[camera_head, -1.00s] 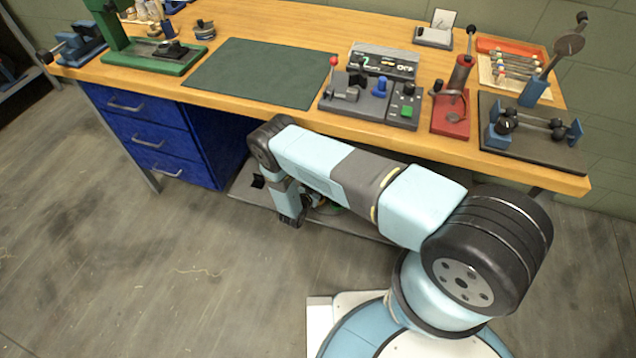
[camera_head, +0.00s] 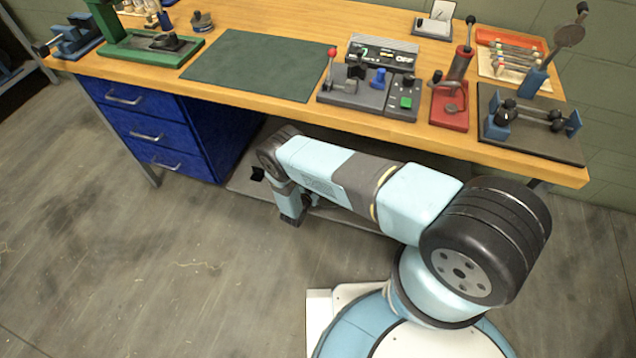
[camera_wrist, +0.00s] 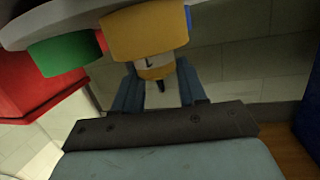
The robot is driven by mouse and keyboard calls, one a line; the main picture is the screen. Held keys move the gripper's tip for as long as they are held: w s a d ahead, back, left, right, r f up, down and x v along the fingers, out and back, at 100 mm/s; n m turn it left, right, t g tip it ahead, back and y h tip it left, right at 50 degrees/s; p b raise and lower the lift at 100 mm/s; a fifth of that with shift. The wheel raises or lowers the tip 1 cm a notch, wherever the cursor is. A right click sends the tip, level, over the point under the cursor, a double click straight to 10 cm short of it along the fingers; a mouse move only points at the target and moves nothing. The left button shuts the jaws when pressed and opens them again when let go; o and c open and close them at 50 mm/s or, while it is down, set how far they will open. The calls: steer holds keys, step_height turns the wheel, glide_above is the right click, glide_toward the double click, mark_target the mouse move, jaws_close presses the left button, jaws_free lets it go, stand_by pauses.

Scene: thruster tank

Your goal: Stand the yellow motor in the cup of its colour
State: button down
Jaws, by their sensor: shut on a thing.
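In the wrist view my gripper (camera_wrist: 157,88) is shut on the yellow motor (camera_wrist: 155,69), which shows as a small yellow end between the two blue-grey fingers. Right against it in the picture is a wider yellow cup (camera_wrist: 147,32). The motor's far part is hidden, so I cannot tell how deep it is in the cup. A green cup (camera_wrist: 64,53) is to the left of the yellow one, and a sliver of a blue cup (camera_wrist: 188,17) shows behind it.
A pale plate edge (camera_wrist: 50,22) runs along the top of the wrist view, with a red block (camera_wrist: 38,90) at left. In the head view the wooden bench (camera_head: 330,25) carries several tools and a green mat (camera_head: 252,65). Blue drawers (camera_head: 150,130) stand beneath its left part.

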steer(key=shift+f, duration=0.15)
steer(key=c, duration=0.5)
jaws_free()
steer(key=shift+c, duration=0.2)
steer(key=shift+s, duration=0.1)
steer(key=v, duration=1.3)
steer(key=shift+s, duration=0.3)
steer(key=shift+a, duration=0.1)
